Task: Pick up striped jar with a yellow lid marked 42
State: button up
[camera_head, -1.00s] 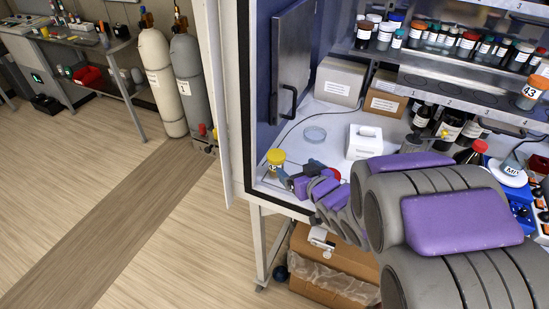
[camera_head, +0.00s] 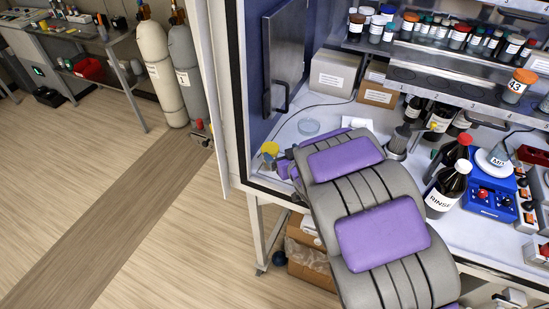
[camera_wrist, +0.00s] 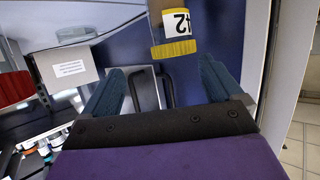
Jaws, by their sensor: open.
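The jar with a yellow lid (camera_wrist: 175,48) shows at the top of the wrist view, with a white label reading 42 upside down. It lies just beyond the fingertips and is cut off by the frame edge; its stripes are not clear. In the head view the yellow lid (camera_head: 270,148) shows at the left front of the cabinet floor, beside my arm's end. My gripper (camera_wrist: 162,66) is open, with its two blue-grey fingers spread and nothing between them. In the head view my arm hides most of the gripper.
A clear dish (camera_head: 308,127) and boxes (camera_head: 333,74) stand behind the jar. A blue inner wall with a metal door (camera_head: 289,55) is at the left. A red round thing (camera_wrist: 15,88) is at the wrist view's left edge. Bottles (camera_head: 446,190) stand to the right.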

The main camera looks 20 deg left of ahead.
aim_at(272, 149)
jog(key=shift+w+a+f, duration=0.1)
jog(key=shift+a, duration=0.4)
jog(key=a, duration=0.1)
jog(key=w+a+f+b, duration=0.1)
jog(key=a, duration=0.1)
jog(key=w+a+f+b, duration=0.1)
jog(key=shift+w+a+f, duration=0.15)
jog(key=shift+w+a, duration=0.05)
jog(key=shift+a, duration=0.1)
jog(key=shift+w+d, duration=0.15)
jog(key=shift+w, duration=0.1)
jog(key=shift+w+d, duration=0.1)
jog(key=shift+d, duration=0.25)
jog(key=shift+a+f, duration=0.1)
jog(key=shift+a, duration=0.9)
jog(key=c, duration=0.6)
jog(key=shift+d+r, duration=0.2)
jog(key=shift+d, duration=0.6)
jog(key=c, duration=0.5)
jog(key=shift+a, duration=0.1)
